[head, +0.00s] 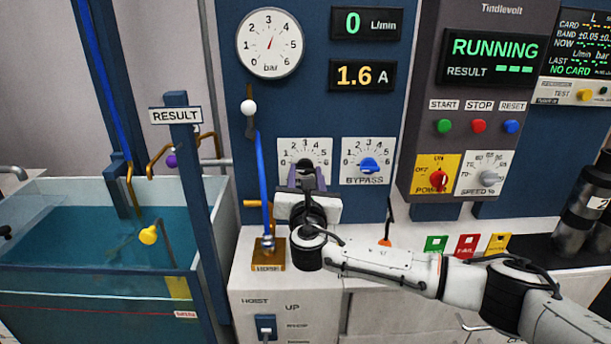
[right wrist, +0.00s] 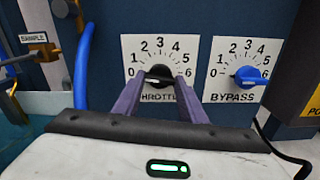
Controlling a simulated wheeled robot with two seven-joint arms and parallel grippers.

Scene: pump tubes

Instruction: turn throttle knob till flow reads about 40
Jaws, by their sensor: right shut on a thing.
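The throttle knob (right wrist: 158,74) is black and sits on a white dial plate (right wrist: 133,52) numbered 0 to 6. My right gripper (right wrist: 159,86) has its two purple fingers on either side of the knob and is shut on it. A pale mark shows at the knob's left, but its exact setting is hard to read. In the head view my right gripper (head: 307,186) covers the lower part of the dial. The flow display (head: 353,23) reads 0 L/min in green. My left gripper is not in view.
The blue bypass knob (head: 369,166) is just right of the throttle. A blue hose (head: 263,185) runs down close on the left. The current display (head: 362,76) reads 1.6 A. The status screen (head: 493,56) reads RUNNING. A water tank (head: 70,272) stands at left.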

